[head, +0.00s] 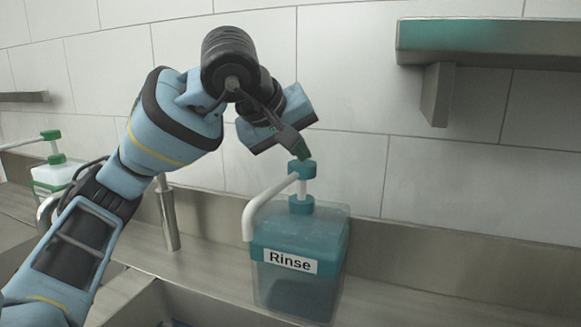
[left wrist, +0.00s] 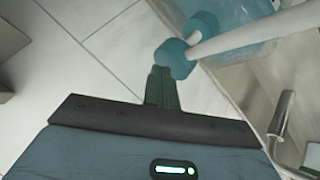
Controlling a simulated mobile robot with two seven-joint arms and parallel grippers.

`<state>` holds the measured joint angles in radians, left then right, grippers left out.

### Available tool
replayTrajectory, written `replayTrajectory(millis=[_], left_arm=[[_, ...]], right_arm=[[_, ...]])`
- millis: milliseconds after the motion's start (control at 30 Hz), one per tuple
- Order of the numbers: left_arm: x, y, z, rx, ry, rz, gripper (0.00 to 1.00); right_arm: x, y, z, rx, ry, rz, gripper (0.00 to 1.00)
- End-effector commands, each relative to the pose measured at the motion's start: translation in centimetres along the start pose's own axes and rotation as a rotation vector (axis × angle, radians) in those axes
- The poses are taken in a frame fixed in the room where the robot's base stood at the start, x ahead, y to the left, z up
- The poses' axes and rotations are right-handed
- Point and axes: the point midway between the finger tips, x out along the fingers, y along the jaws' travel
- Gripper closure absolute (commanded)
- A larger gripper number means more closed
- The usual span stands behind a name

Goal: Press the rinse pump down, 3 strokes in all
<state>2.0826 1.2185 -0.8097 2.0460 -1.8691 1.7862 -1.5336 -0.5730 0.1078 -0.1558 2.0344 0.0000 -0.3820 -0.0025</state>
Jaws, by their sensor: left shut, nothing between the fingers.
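The rinse pump (head: 302,170) has a teal head, a white curved spout and a teal collar. It stands on a clear bottle (head: 300,240) of teal liquid labelled "Rinse" on the steel counter. My left gripper (head: 304,157) is shut and empty, its fingertips at the top of the pump head. Whether they touch it I cannot tell for sure. In the left wrist view, the shut fingers (left wrist: 162,75) reach the teal pump head (left wrist: 175,58). The pump stem shows between head and collar, so the head looks raised. My right gripper is not in view.
A steel wall shelf (head: 490,42) with a bracket is at the upper right. A second bottle (head: 55,175) with a green pump stands at the left. A metal post (head: 168,215) rises left of the rinse bottle. A sink basin opens in front.

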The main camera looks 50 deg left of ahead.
Motion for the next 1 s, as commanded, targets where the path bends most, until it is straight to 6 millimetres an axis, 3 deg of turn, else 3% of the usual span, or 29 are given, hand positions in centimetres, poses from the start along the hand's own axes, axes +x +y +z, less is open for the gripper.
replayTrajectory(millis=[1000], left_arm=[[0.93, -0.63, 0.66, 0.001, -0.003, -0.004, 1.0]], right_arm=[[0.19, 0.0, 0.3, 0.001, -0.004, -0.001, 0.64]])
